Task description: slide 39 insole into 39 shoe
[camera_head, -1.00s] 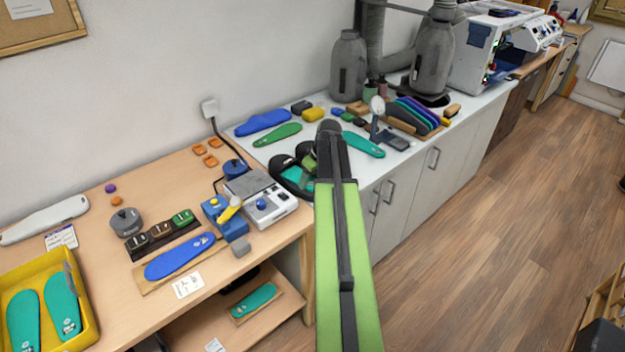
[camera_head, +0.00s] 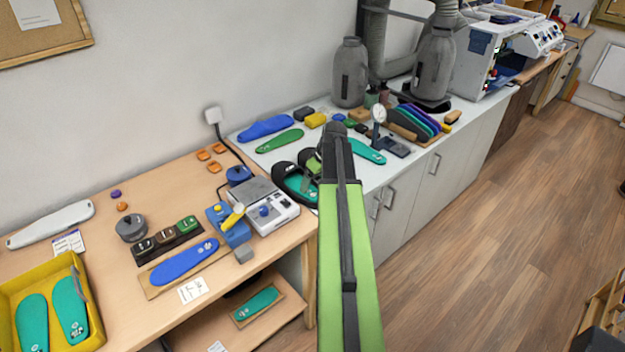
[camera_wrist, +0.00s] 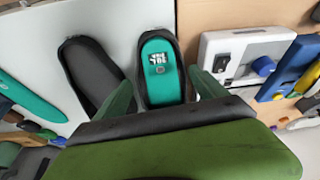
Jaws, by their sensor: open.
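A pair of dark open shoes (camera_head: 284,170) sits near the front left of the white counter. In the wrist view the left shoe (camera_wrist: 88,70) looks empty. The right shoe (camera_wrist: 160,33) has a teal insole (camera_wrist: 158,92) lying within its opening, with a white marking I cannot read for certain. My gripper (camera_wrist: 161,77) is open, with one green finger on each side of the shoe with the insole. The near end of that shoe and insole is hidden behind my gripper. In the head view my gripper (camera_head: 313,165) is at the shoes, partly behind my arm.
Left of the shoes stand a grey-and-white device (camera_head: 268,208) and a blue fixture (camera_head: 232,225). Blue (camera_head: 265,127) and green (camera_head: 279,141) insoles lie behind, and another teal insole (camera_head: 368,151) lies right. A gauge stand (camera_head: 377,125) and grey bottle (camera_head: 349,75) stand further back.

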